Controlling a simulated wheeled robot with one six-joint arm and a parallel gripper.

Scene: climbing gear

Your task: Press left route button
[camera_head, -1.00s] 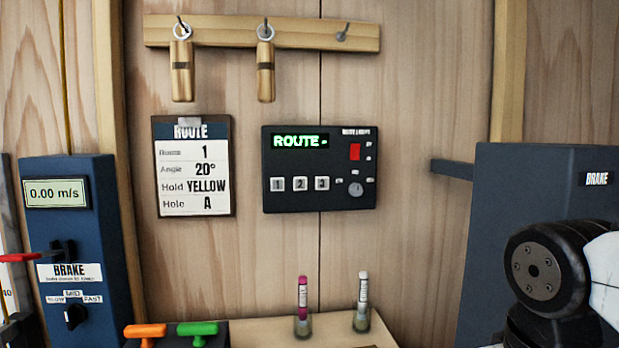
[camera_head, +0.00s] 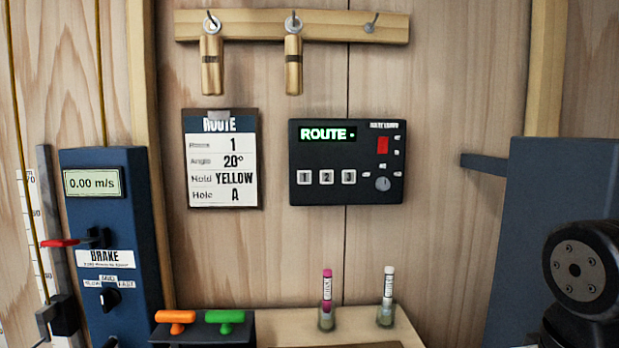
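A black route panel (camera_head: 347,190) is fixed to the wooden wall near the middle of the view. Its green display reads "ROUTE -". Three pale square buttons sit in a row below it, marked 1, 2 and 3; the left route button (camera_head: 304,177) is the one marked 1. A red part and a round grey knob are on the panel's right side. A route card beside the panel reads Route 1, Angle 20°, Hold YELLOW, Hole A. My gripper is not in view; only a dark joint of my arm shows at the lower right, well apart from the panel.
A blue brake box (camera_head: 140,230) with a red lever stands at left. Orange (camera_head: 175,317) and green (camera_head: 224,317) handles and two small tubes stand on a low shelf (camera_head: 290,325) below. Wooden tags hang from a rail (camera_head: 335,28) above. A large dark blue unit (camera_head: 550,200) is at right.

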